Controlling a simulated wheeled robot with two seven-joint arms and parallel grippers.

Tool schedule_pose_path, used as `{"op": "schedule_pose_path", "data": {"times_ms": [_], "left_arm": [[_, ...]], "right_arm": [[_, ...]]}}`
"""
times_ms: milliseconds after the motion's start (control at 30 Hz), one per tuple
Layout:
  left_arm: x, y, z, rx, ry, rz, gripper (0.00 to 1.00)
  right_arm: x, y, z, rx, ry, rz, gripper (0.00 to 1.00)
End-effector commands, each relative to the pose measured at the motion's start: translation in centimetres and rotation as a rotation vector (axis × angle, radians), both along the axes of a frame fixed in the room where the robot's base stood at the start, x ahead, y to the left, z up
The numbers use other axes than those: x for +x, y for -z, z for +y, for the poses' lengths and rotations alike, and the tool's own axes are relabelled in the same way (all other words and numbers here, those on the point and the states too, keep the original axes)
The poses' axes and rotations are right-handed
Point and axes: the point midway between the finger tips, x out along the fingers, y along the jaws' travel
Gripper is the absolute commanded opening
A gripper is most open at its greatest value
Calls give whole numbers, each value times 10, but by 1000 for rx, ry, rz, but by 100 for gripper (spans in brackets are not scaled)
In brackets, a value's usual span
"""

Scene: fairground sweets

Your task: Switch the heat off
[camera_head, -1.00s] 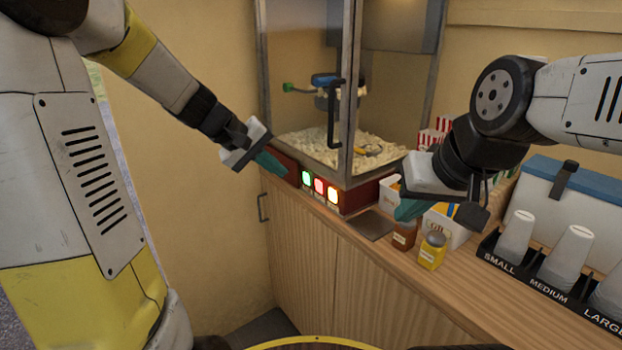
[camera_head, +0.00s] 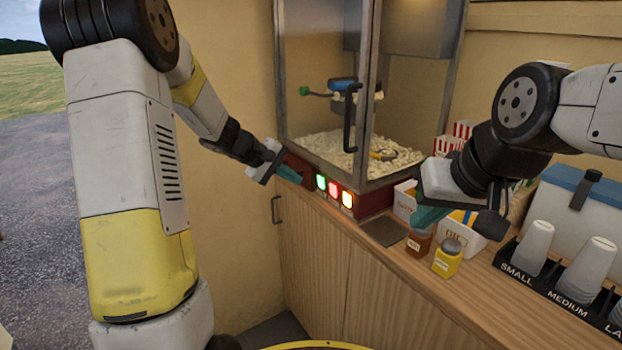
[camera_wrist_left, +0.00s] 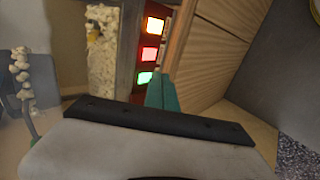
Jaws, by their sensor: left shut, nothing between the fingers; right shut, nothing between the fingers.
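The popcorn machine (camera_head: 372,200) has a red base with three lit switches in a row: a green one (camera_head: 321,182), a red one (camera_head: 334,188) and a yellow-white one (camera_head: 347,199). Their labels are too small to read. My left gripper (camera_head: 290,174) is shut and empty, just left of the green switch. In the left wrist view its teal fingertips (camera_wrist_left: 161,92) are beside the green switch (camera_wrist_left: 145,78), with the red (camera_wrist_left: 149,54) and yellow-white (camera_wrist_left: 154,25) switches beyond. I cannot tell whether they touch. My right gripper (camera_head: 430,215) is shut and empty above the counter, near the jars.
A brown jar (camera_head: 418,243) and a yellow jar (camera_head: 447,262) stand on the counter (camera_head: 400,275). A cup rack (camera_head: 540,287) and a blue-lidded cooler (camera_head: 585,200) are to the right. A dark plate (camera_head: 383,232) lies before the machine.

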Motion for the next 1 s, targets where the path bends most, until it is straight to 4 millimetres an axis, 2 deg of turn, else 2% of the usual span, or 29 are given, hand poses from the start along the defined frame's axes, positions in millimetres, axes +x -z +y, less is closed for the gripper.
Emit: {"op": "schedule_pose_path", "data": {"times_ms": [433,533,700,1000], "left_arm": [[41,61,-55,0,4,4,0],[52,56,-68,1,6,-1,0],[62,54,-80,1,2,0,0],[65,53,-83,1,1,1,0]], "right_arm": [[0,0,0,0,0,0,0],[0,0,0,0,0,0,0],[0,0,0,0,0,0,0],[0,0,0,0,0,0,0]]}}
